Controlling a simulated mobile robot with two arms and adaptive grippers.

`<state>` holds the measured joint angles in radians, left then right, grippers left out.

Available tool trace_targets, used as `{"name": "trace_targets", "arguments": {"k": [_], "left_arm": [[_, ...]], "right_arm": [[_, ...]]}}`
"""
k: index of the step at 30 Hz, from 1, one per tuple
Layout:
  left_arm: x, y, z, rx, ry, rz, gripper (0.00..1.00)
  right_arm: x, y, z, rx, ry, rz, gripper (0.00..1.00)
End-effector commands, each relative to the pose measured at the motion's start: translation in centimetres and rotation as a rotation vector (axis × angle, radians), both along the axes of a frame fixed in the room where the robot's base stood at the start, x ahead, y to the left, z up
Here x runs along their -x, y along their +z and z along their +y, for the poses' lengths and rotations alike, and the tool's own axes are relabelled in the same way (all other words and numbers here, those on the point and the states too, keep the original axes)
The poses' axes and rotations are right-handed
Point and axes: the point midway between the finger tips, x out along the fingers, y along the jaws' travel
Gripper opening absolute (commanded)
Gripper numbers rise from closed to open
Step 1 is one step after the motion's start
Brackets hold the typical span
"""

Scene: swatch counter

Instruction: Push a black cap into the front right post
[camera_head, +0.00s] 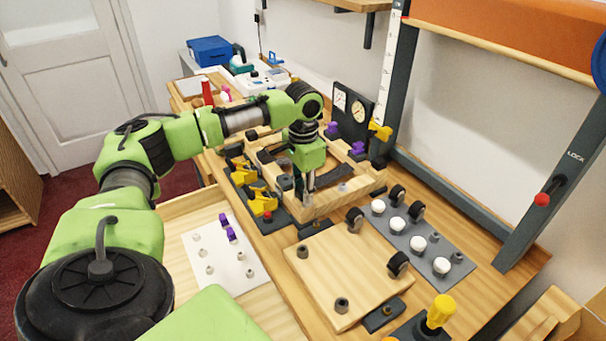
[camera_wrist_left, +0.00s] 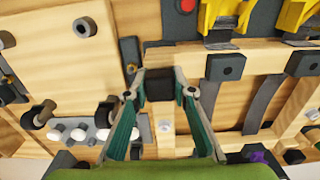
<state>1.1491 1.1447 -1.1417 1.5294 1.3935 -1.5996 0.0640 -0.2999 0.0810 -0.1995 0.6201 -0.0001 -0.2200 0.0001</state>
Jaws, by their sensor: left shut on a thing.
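My left gripper (camera_head: 309,190) points straight down at the near corner of the light wooden frame (camera_head: 348,195). In the left wrist view its two fingers (camera_wrist_left: 160,92) are closed on a black cap (camera_wrist_left: 159,83). The cap is at the end of the wooden frame (camera_wrist_left: 188,58), over or on a corner post. The post under it is hidden, so I cannot tell how deep the cap sits. Another dark cap-like block (camera_wrist_left: 232,66) is on the frame farther right. My right gripper is in neither view.
Yellow clamps (camera_head: 262,202) stand close left of the frame. A grey strip with white knobs (camera_head: 397,225) and black wheels (camera_head: 416,211) is at the right. A wooden board (camera_head: 340,265) lies in front. A white sheet (camera_head: 215,262) with small pegs lies left.

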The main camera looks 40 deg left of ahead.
Motion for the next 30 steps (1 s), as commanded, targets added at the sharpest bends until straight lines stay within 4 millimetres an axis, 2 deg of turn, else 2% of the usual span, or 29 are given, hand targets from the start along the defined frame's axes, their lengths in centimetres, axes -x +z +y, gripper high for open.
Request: {"name": "trace_targets", "arguments": {"k": [1,11,12,14,28,30], "left_arm": [[0.41,-0.74,-0.17,0.0,-0.003,0.017,0.12],[0.43,-1.19,-0.24,0.002,-0.003,0.017,0.12],[0.41,-1.21,-0.25,0.002,-0.003,0.017,0.29],[0.41,-1.24,-0.27,0.002,-0.003,0.017,0.44],[0.34,-0.94,-0.21,0.002,-0.003,0.014,0.44],[0.33,-0.91,-0.19,0.002,-0.003,0.013,0.61]], "right_arm": [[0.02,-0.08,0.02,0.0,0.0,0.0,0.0],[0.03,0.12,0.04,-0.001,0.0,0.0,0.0],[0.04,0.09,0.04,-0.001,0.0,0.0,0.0],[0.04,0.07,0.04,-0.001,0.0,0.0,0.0],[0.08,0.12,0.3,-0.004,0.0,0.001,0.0],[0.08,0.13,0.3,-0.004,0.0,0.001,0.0]]}}
